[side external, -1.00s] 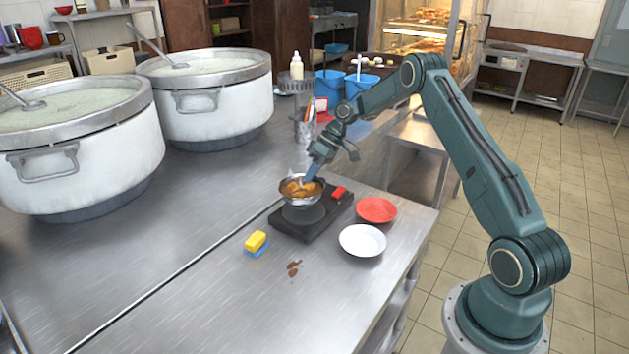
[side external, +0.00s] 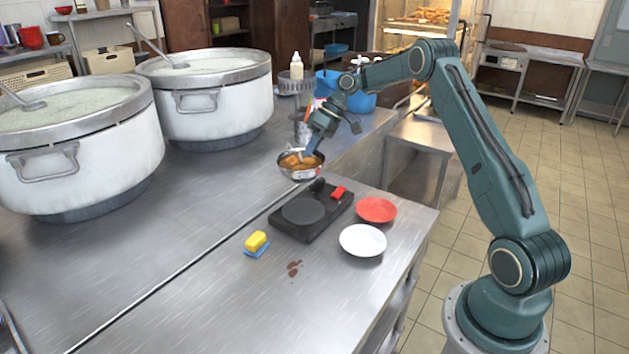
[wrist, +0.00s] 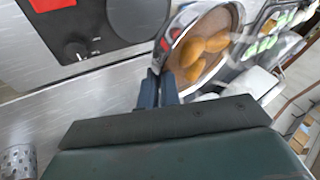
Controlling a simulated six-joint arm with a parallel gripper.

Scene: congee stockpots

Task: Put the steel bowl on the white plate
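The steel bowl (side external: 301,173) holds orange-brown food pieces and hangs in the air behind the black scale-like device. My gripper (side external: 313,150) is shut on the bowl's rim at its back right. In the wrist view the bowl (wrist: 166,42) shows with several brown pieces inside, and the gripper fingers (wrist: 158,88) pinch its near edge. The white plate (side external: 362,240) lies empty on the steel counter, in front and to the right of the bowl.
A black device (side external: 303,211) with a round top and red part stands on the counter (side external: 200,290). A red plate (side external: 376,210) lies behind the white plate. A yellow-and-blue sponge (side external: 256,243) and brown stain (side external: 294,268) are in front. Two large stockpots (side external: 206,98) stand left.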

